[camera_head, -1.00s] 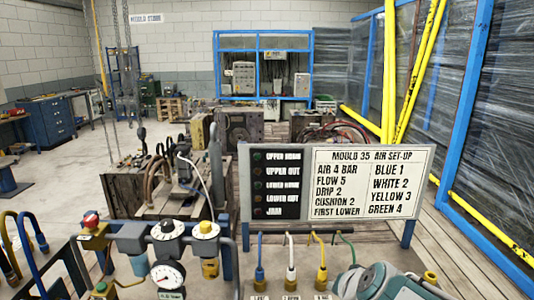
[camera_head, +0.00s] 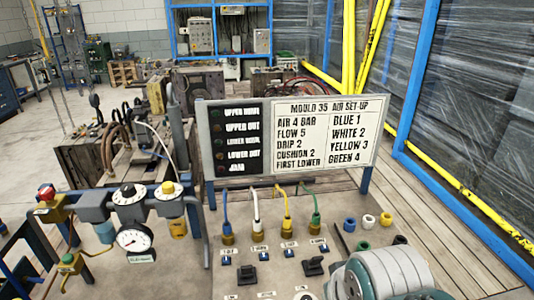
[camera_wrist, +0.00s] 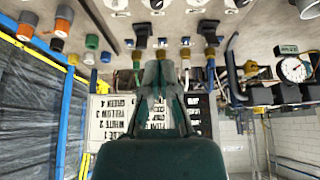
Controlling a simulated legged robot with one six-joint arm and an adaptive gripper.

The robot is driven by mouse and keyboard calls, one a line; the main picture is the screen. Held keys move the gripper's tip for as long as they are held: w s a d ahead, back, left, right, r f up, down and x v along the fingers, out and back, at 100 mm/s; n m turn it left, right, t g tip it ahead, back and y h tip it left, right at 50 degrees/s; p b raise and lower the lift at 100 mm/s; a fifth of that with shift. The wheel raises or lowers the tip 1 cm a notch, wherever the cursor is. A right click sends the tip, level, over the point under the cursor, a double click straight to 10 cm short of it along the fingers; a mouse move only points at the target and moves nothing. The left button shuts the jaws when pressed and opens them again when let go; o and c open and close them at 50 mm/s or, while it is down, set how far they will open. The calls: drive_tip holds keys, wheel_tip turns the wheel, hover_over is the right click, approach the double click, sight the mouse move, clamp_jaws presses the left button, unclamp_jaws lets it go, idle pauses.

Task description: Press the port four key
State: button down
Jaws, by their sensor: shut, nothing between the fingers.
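The bench panel has a row of four ports with blue, white, yellow and green hoses. Below each port is a label and a small blue key. The port four key (camera_head: 324,247) is at the row's right end, below the green hose (camera_head: 316,216). In the wrist view, which is upside down, this key (camera_wrist: 130,42) is left of my fingertips. My gripper (camera_wrist: 163,68) is shut and empty there, its tips overlapping the yellow hose's port area. It appears apart from the panel, though depth is hard to judge. In the head view my arm is at bottom right; my fingertips cannot be made out.
Two black knobs (camera_head: 245,274) (camera_head: 313,266) sit just below the keys. Loose coloured caps (camera_head: 349,224) stand right of the ports. The air set-up board (camera_head: 290,138) rises behind the hoses. A gauge and regulators (camera_head: 131,240) stand at left.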

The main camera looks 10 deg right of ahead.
drive_tip(key=n+g, duration=0.6)
drive_tip(key=n, duration=1.2)
hover_over(324, 247)
wheel_tip(324, 247, down, 5)
wheel_tip(324, 247, down, 14)
drive_tip(key=shift+r, duration=0.1)
